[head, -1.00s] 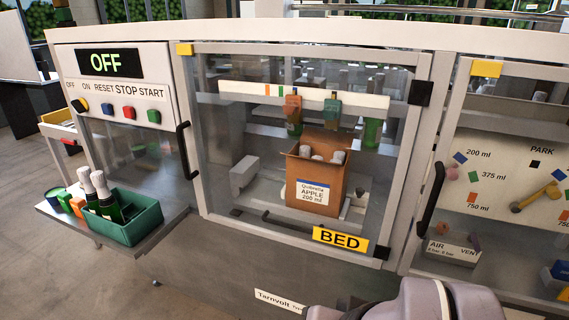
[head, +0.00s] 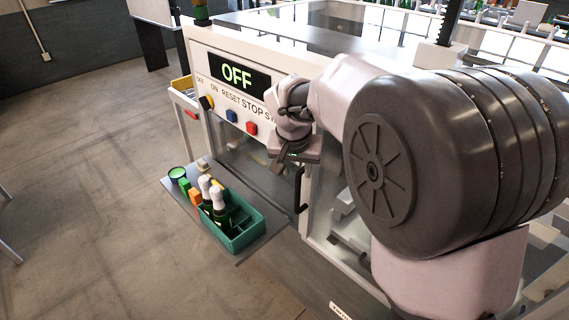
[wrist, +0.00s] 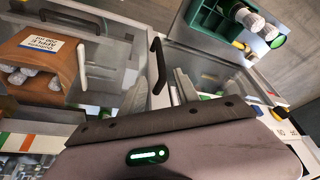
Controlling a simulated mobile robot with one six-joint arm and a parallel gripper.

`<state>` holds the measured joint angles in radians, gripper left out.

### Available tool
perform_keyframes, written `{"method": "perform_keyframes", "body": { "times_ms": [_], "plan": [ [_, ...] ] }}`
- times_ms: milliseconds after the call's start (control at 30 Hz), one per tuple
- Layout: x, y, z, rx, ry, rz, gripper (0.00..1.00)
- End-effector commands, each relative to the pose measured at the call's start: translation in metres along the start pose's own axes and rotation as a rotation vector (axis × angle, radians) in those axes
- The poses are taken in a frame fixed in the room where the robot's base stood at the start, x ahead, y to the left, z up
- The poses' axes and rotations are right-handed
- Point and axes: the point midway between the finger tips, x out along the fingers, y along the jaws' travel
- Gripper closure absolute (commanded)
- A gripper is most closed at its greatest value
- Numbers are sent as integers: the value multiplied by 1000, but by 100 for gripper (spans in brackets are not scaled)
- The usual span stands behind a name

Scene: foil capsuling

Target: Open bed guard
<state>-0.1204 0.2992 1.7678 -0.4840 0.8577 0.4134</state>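The bed guard (head: 312,214) is a clear pane in a pale frame on the machine front. It looks shut, and my arm hides most of it in the head view. Its black upright handle (head: 299,189) is at its left edge; the handle also shows in the wrist view (wrist: 158,66). My gripper (head: 289,163) is in front of the machine, above and slightly left of the handle. In the wrist view two pale fingers stand apart, with the handle beyond the gap between them. The gripper looks open and empty. I see no contact with the handle.
The control panel reads OFF (head: 237,77), with coloured buttons close to my gripper. A shelf (head: 262,252) juts out below with a green crate (head: 240,238) holding foil-topped bottles. A cardboard box (wrist: 40,58) is behind the guard pane.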

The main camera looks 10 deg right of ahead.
Motion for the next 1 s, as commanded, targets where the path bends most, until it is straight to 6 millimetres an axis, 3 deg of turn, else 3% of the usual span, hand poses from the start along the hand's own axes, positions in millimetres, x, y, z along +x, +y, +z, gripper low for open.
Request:
{"method": "perform_keyframes", "body": {
  "times_ms": [33,200,433,600,900,933,1000],
  "plan": [
    [19,0,2,-1,-4,2,62],
    [65,0,2,-1,-3,1,62],
    [113,0,2,-1,-2,0,62],
    [130,0,1,-1,-1,-1,62],
    [132,0,1,0,0,-1,62],
    [132,0,1,0,0,-1,64],
    [132,0,1,-1,0,-1,78]
  ]
}}
